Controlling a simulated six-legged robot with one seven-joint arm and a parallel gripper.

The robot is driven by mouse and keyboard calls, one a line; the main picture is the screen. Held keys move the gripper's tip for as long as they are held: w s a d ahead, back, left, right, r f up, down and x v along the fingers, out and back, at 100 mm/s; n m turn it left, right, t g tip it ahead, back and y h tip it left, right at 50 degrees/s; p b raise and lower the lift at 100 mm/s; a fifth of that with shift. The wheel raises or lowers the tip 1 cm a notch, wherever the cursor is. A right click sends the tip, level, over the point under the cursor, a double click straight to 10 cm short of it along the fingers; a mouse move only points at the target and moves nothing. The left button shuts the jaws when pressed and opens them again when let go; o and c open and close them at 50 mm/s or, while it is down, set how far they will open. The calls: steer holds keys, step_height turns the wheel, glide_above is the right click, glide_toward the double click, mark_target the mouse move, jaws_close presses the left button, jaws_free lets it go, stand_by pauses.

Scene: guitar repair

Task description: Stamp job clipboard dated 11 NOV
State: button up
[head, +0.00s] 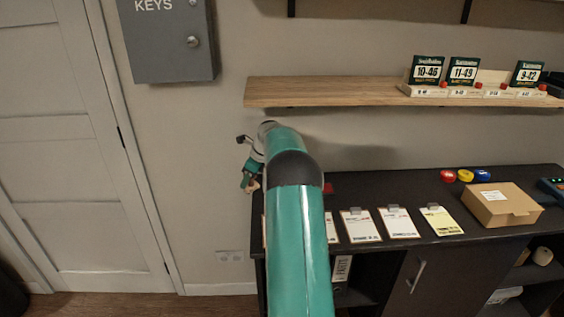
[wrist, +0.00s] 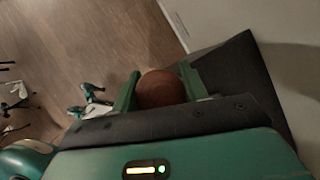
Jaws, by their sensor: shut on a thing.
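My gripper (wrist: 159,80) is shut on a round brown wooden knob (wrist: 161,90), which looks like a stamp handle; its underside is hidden. In the head view my gripper (head: 249,183) hangs at the left end of the dark counter. Several clipboards lie in a row on the counter: a white one (head: 360,225), another white one (head: 398,223) and a yellowish one (head: 441,220). A further one (head: 331,230) is mostly hidden behind my arm. Their dates are too small to read. A small red thing (head: 328,188) shows beside my arm.
The dark counter (head: 480,236) also bears a cardboard box (head: 500,204) and red, yellow and blue round items (head: 466,175). A wooden shelf (head: 330,92) with string packs hangs above. A grey key cabinet (head: 170,45) is on the wall. Floor is open at left.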

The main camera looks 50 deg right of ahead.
steer(key=s+d+r+m+h, duration=0.35)
steer(key=s+d+m, duration=0.35)
steer(key=d, duration=0.4)
steer(key=shift+y, duration=0.35)
steer(key=shift+w+f, duration=0.1)
steer(key=shift+f, duration=2.5)
steer(key=shift+a+f, duration=0.1)
steer(key=shift+f, duration=0.5)
step_height(320, 180, up, 7)
steer(key=shift+r, duration=0.1)
